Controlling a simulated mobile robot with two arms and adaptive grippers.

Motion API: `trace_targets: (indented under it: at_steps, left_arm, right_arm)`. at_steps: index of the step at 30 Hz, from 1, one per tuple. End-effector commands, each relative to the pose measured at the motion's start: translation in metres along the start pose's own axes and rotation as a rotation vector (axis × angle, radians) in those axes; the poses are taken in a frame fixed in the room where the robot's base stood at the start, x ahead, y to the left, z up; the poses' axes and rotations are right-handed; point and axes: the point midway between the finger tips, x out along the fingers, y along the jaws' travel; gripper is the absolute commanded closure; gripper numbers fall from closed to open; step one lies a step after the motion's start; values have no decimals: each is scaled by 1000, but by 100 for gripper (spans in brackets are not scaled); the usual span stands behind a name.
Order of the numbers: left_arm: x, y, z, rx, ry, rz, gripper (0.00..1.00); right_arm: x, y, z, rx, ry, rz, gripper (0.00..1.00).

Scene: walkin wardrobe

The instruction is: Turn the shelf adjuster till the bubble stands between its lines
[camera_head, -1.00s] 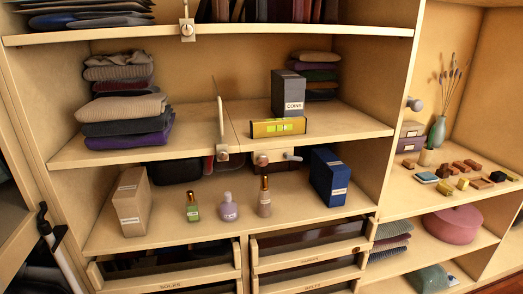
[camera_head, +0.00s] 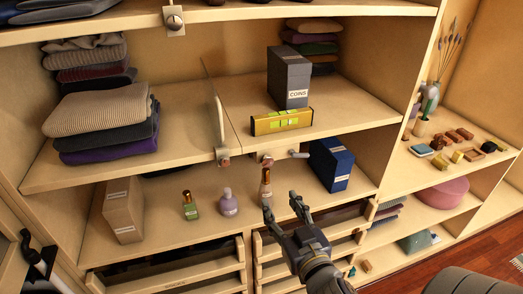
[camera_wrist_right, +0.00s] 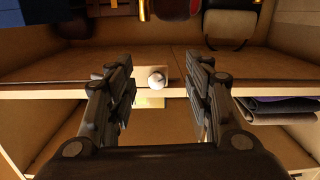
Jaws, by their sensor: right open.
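The shelf adjuster (camera_head: 266,159) is a small metal fitting on the middle shelf's front edge, with a pale lever pointing right. In the right wrist view, which is upside down, its round pale knob (camera_wrist_right: 157,80) shows between the fingers, farther off. The yellow level (camera_head: 282,121) with green windows lies on the shelf above; its bubble is too small to read. My right gripper (camera_head: 283,206) is open and empty, below and in front of the adjuster, apart from it. My left gripper is not in view.
A bottle (camera_head: 266,184) stands just behind my right fingertips. A blue box (camera_head: 331,164) is to the right. The coins box (camera_head: 289,78) stands behind the level. Drawers (camera_head: 300,240) lie below.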

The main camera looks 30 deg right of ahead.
Motion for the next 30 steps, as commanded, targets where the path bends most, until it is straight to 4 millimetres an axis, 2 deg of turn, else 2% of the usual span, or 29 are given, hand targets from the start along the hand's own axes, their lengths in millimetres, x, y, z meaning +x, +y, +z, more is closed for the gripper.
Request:
trace_targets:
  at_steps: [1,3,6,11,23,30]
  left_arm:
    - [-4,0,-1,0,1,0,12]
    - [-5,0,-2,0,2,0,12]
    - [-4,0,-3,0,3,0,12]
    - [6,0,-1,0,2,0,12]
    - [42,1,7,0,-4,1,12]
    - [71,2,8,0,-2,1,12]
  right_arm:
    - [-5,3,-20,6,27,7,52]
    - [-9,6,-36,13,53,14,52]
    - [-11,8,-45,15,72,19,52]
    - [-1,8,-45,16,78,17,52]
    - [41,9,-46,13,79,17,52]
    - [59,9,-46,18,79,18,52]
